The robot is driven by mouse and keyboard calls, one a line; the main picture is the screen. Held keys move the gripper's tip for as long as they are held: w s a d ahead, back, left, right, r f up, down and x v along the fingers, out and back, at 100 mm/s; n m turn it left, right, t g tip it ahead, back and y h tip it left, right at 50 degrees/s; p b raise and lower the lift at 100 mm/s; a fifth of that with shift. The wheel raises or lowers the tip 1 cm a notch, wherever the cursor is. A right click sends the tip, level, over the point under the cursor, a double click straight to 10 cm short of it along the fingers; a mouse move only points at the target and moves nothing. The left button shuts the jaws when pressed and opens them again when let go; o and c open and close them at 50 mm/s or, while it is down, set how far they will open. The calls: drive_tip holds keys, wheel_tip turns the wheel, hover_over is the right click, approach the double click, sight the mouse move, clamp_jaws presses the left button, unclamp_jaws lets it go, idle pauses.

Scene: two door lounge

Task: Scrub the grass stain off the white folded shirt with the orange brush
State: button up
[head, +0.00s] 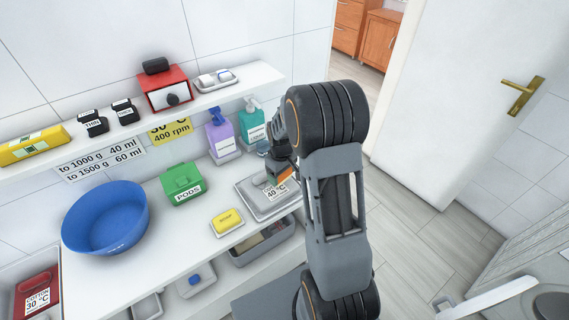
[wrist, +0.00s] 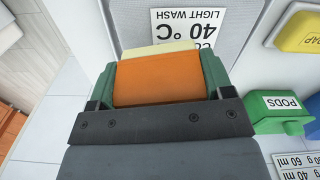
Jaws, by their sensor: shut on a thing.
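My gripper (head: 278,170) is shut on the orange brush (wrist: 158,78), whose block sits between the green fingers in the wrist view. A cream strip, probably the bristles, shows at the brush's far edge. In the head view only a small orange part of the brush (head: 285,175) shows beside my arm. The gripper is over a pale tray (head: 247,190) with a "40 °C light wash" label (wrist: 187,27). I cannot make out the white folded shirt or a green stain; my arm and gripper hide part of the tray. Contact below the brush cannot be told.
On the counter are a blue basin (head: 105,218), a green PODS box (head: 181,184) and a yellow block (head: 228,220) on a dish. Purple (head: 222,138) and teal (head: 251,127) pump bottles stand behind the tray. A shelf (head: 130,122) runs above. Bins sit below the counter.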

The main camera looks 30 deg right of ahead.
drive_tip(key=shift+r+p, duration=1.35)
drive_tip(key=shift+r, duration=1.05)
